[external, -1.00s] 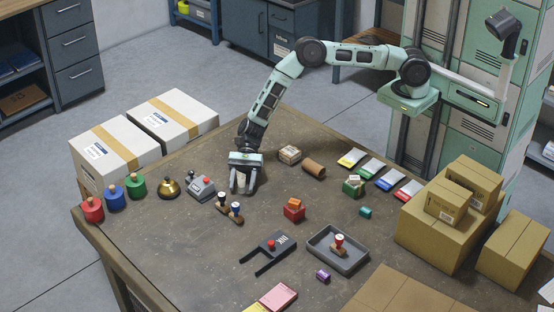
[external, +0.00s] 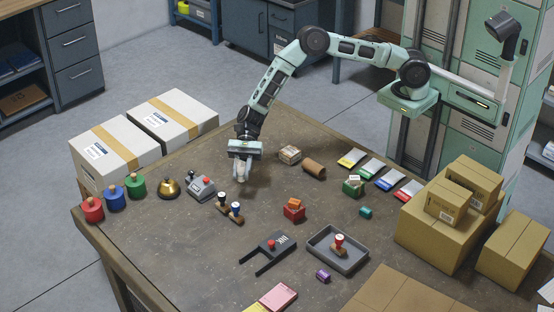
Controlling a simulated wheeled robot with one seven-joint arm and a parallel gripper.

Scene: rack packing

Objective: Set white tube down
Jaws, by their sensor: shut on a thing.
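My gripper (external: 241,179) points down over the left part of the table (external: 190,245), behind a small wooden holder. Its fingers are close together, shut on a pale thing that I take to be the white tube. The fingers largely hide it, and I cannot make out its shape. The wooden holder (external: 230,212) has two dark-and-white upright pieces in it and stands just in front of and left of my gripper.
A grey device with a red button (external: 201,189) and a brass bell (external: 168,187) stand left of my gripper. A brown cylinder (external: 314,169) and a small box (external: 290,155) lie to its right. A grey tray (external: 338,262) is farther front.

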